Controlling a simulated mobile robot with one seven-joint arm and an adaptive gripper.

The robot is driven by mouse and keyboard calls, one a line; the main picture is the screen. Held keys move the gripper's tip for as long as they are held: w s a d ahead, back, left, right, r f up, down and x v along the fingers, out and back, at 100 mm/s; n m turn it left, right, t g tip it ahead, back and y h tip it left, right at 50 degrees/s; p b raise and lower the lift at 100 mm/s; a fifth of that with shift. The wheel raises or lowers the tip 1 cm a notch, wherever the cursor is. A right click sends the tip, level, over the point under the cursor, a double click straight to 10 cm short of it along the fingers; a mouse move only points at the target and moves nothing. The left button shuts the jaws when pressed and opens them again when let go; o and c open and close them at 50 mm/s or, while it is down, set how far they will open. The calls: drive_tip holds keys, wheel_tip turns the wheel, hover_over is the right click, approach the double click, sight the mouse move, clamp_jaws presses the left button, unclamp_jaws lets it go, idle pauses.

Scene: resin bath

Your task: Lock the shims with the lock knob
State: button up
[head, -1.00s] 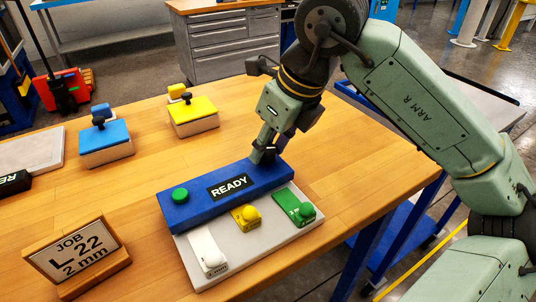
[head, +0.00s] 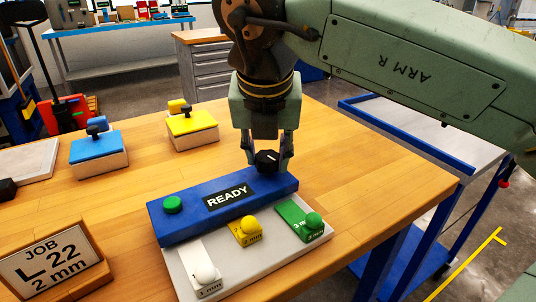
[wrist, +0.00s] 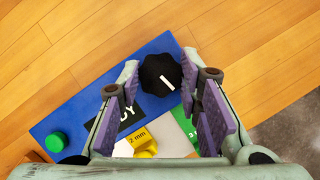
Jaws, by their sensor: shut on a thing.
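The black lock knob (head: 267,159) stands on the right end of the blue bar labelled READY (head: 180,223). Its white pointer line shows on top in the wrist view (wrist: 160,76). My gripper (head: 268,155) points straight down and is shut on the knob, one finger on each side. In the wrist view the purple-padded fingertips (wrist: 160,78) flank it. In front of the bar are a white 1 mm shim (head: 203,281), a yellow 2 mm shim (head: 247,231) and a green shim (head: 302,223), each with a ball grip. Their far ends meet the bar; how deep they reach is hidden.
A green button (head: 172,204) is on the bar's left end. The job sign (head: 45,262), reading L 22, 2 mm, stands front left. Blue-topped (head: 98,150) and yellow-topped (head: 192,124) blocks with black knobs stand behind. The table right of the bar is clear.

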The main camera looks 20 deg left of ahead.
drive_tip(key=shift+a+m+h, duration=0.1)
drive_tip(key=shift+m+h, duration=0.4)
drive_tip(key=shift+m, duration=0.6)
drive_tip(key=o, duration=1.1)
drive_tip(key=shift+o, duration=0.2)
drive_tip(key=shift+r, duration=0.1)
drive_tip(key=v, duration=0.7)
drive_tip(key=shift+r, duration=0.15)
drive_tip(key=shift+s, duration=0.2)
